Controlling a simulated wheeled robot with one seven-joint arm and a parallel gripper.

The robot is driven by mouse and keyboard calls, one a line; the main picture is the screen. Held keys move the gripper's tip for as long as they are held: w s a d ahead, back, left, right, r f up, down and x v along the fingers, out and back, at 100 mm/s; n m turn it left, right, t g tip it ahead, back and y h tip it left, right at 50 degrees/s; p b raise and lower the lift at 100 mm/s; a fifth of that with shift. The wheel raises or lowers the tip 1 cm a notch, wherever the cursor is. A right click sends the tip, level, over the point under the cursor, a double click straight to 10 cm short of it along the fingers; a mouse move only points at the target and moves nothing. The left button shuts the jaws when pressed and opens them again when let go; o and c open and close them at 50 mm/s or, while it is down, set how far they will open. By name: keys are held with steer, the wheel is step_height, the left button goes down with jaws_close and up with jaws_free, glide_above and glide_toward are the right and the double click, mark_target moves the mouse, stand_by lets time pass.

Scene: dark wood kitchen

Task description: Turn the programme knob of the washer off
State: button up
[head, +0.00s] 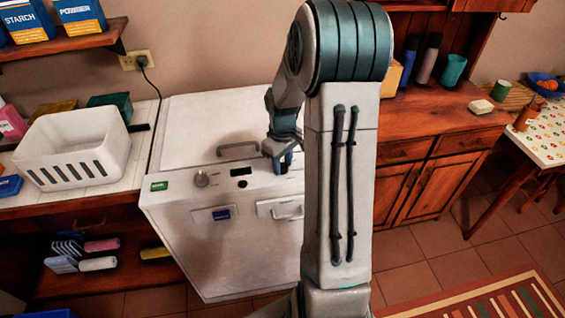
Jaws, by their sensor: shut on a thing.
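The white washer (180,240) stands against the wall, left of my arm. A round light-grey knob (202,179) sits on the left part of its sloping control panel, apart from my gripper. A small dark display (241,171) lies right of that knob. My gripper (283,166) is at the right part of the panel, pointing down, its fingers close together. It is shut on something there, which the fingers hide. I cannot tell which control it is or how it is turned. My arm covers the washer's right end.
A grey handle (238,149) stands up behind the panel, just left of my gripper. A white basket (75,149) sits on the left counter. A wooden cabinet (432,165) stands to the right.

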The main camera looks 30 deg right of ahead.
mark_target(282, 163)
steer(key=shift+n, duration=0.8)
steer(key=o, duration=1)
steer(key=shift+c, duration=0.2)
step_height(282, 163, up, 14)
steer(key=shift+b, duration=0.45)
steer(key=s+a+m+t, duration=0.1)
steer(key=s+a+m, duration=0.1)
steer(key=s+a, duration=0.5)
steer(key=s+a+m+t, duration=0.2)
steer(key=s+a, duration=0.5)
steer(key=s, duration=0.5)
steer(key=shift+r+m, duration=0.3)
steer(key=shift+m, duration=0.5)
